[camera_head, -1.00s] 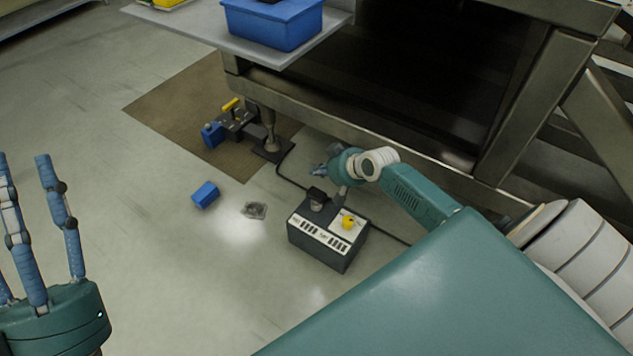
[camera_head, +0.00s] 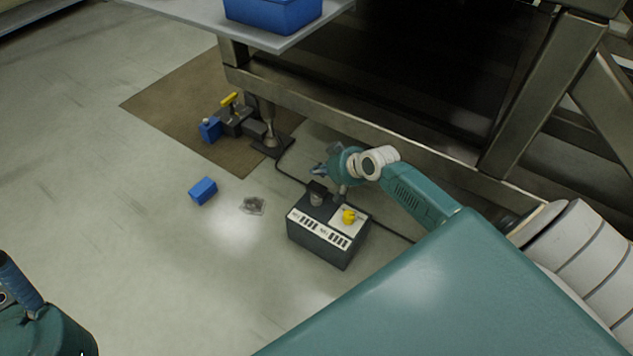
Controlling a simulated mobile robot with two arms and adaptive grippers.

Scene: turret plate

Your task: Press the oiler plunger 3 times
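A dark box (camera_head: 318,248) with white label strips stands on the floor at the middle. On its top are a yellow knob (camera_head: 348,216) and a small dark-capped part (camera_head: 317,194). I cannot tell for sure which of them is the oiler plunger. My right gripper (camera_head: 324,170) is just behind and above the box, with its fingers towards the left. It looks apart from the yellow knob; its fingers are too small to tell open from shut. My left gripper (camera_head: 18,285) is at the lower left corner, far from the box and mostly out of frame.
A blue block (camera_head: 203,191) and a grey clump (camera_head: 253,205) lie on the floor left of the box. A blue and yellow device (camera_head: 235,122) sits on a brown mat (camera_head: 160,105). A metal frame (camera_head: 400,140) stands behind. A dark cable (camera_head: 390,231) runs by the box.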

